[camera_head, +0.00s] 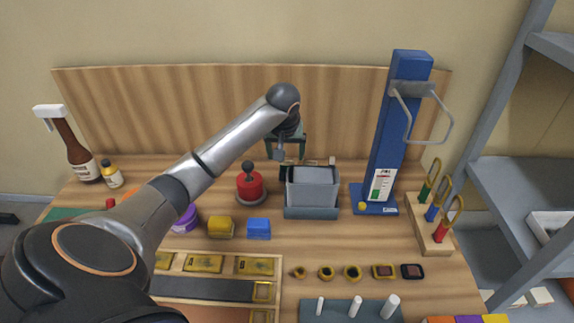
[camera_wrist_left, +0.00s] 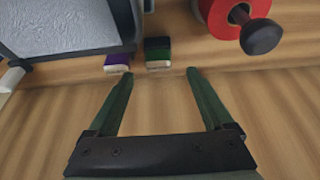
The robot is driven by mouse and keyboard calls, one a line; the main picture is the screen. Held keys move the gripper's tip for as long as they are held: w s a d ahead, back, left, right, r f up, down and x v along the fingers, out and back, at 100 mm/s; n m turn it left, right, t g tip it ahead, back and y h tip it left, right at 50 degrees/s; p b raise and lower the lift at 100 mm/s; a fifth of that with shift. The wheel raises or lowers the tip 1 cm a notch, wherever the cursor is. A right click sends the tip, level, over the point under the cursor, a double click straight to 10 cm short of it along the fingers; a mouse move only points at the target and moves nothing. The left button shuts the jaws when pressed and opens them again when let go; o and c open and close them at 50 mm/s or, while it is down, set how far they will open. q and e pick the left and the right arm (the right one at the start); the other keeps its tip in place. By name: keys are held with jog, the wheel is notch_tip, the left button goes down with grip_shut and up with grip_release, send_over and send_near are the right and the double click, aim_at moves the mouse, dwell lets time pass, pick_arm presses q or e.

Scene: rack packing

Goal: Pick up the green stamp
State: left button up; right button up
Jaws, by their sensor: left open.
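The green stamp (camera_wrist_left: 158,54) shows in the left wrist view as a small block with a dark upper part, a green band and a pale end. It is near the grey bin (camera_wrist_left: 70,28). My left gripper (camera_wrist_left: 159,76) is open and empty, its dark green fingers pointing toward the stamp, which lies just beyond the tips and roughly between them. In the head view the left gripper (camera_head: 291,153) is behind the bin, and I cannot make out the stamp clearly there. A purple stamp (camera_wrist_left: 117,62) is beside the green one. My right gripper is not in view.
A red round item with a black knob (camera_wrist_left: 262,36) stands close to the right of the stamp. In the head view the grey bin (camera_head: 314,189) and a blue press (camera_head: 388,140) stand right of it. Yellow (camera_head: 221,228) and blue blocks (camera_head: 259,229) are in front.

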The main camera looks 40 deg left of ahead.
aim_at(287, 162)
pick_arm(q)
jog(key=shift+p+x, duration=0.35)
jog(key=shift+x, duration=2.65)
jog(key=shift+w, duration=0.15)
jog(key=shift+c, duration=0.4)
grip_shut()
